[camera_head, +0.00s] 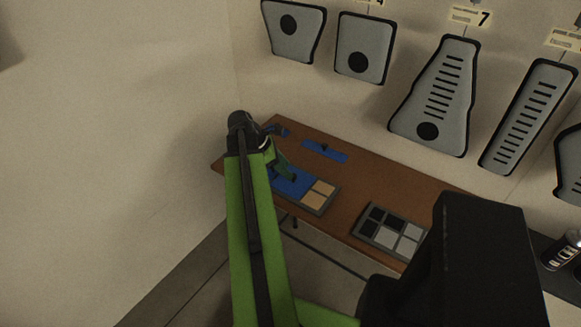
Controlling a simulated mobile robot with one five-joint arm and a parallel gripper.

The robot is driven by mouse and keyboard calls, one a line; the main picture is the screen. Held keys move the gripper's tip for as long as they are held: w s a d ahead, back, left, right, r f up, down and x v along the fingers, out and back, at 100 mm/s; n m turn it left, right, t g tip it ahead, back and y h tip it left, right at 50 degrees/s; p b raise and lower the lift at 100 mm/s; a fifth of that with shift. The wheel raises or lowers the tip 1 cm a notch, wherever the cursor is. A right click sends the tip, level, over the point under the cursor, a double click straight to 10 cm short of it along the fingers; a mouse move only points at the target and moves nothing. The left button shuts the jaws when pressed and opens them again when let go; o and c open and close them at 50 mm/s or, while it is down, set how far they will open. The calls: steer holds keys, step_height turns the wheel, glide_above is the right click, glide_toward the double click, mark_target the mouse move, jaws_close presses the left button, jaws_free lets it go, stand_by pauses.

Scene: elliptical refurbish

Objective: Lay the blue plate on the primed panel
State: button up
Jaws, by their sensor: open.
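A flat blue plate (331,154) with a small dark knob lies on the brown table near its back edge. A grey-framed panel (316,208) lies closer to the front edge, with tan squares at its right end. Another blue flat piece (301,190) covers its left part; I cannot tell whether this is a separate plate or part of the panel. My gripper (292,177) is open over this blue area, small and dark, partly hidden by my green arm. I cannot tell whether it touches the blue piece.
A second grey-framed panel (357,233) with black and light squares lies to the right on the table (400,187). A small blue object (281,131) sits at the back left. Grey shapes (437,95) hang on the wall behind. Table space between the blue plate and the second panel is clear.

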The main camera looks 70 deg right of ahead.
steer(key=p+v, duration=0.9)
steer(key=v, duration=0.4)
steer(key=shift+r, duration=0.25)
steer(key=shift+a, duration=0.15)
